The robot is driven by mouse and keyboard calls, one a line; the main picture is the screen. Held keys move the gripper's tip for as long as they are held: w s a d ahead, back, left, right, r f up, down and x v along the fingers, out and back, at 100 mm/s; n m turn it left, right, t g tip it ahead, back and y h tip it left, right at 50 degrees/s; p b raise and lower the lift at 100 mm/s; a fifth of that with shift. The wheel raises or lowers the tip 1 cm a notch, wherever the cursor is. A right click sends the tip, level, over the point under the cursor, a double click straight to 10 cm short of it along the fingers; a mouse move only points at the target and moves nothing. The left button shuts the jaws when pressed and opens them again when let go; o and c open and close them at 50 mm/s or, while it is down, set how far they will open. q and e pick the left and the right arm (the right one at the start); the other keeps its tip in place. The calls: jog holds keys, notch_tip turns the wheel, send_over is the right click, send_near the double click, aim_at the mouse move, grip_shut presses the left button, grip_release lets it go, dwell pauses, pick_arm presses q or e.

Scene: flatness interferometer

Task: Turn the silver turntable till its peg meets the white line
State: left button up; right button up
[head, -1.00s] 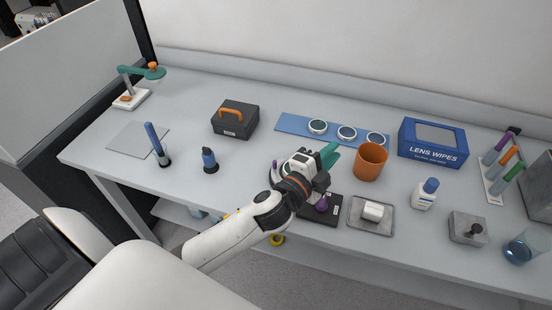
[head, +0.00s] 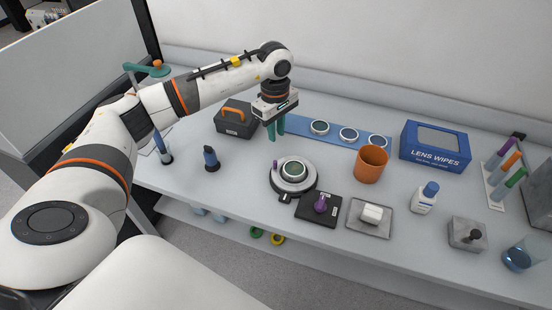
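The silver turntable (head: 308,187) sits on the table at the middle, a round dark-and-silver disc with a green-centred round part on top. Its small purple peg (head: 275,164) stands at the upper left of the rim. I cannot make out the white line at this size. My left gripper (head: 276,133) points down above and behind the turntable, clear of it. Its two teal fingers are a little apart with nothing between them. My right gripper is not in view.
An orange cup (head: 370,165) is to the right. A blue strip with round lenses (head: 300,128) lies behind.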

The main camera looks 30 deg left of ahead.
aim_at(275, 162)
pick_arm(q)
notch_tip(275, 162, down, 12)
jog(key=p, duration=0.4)
jog(key=shift+a, duration=0.15)
jog(key=shift+c, duration=0.4)
grip_shut()
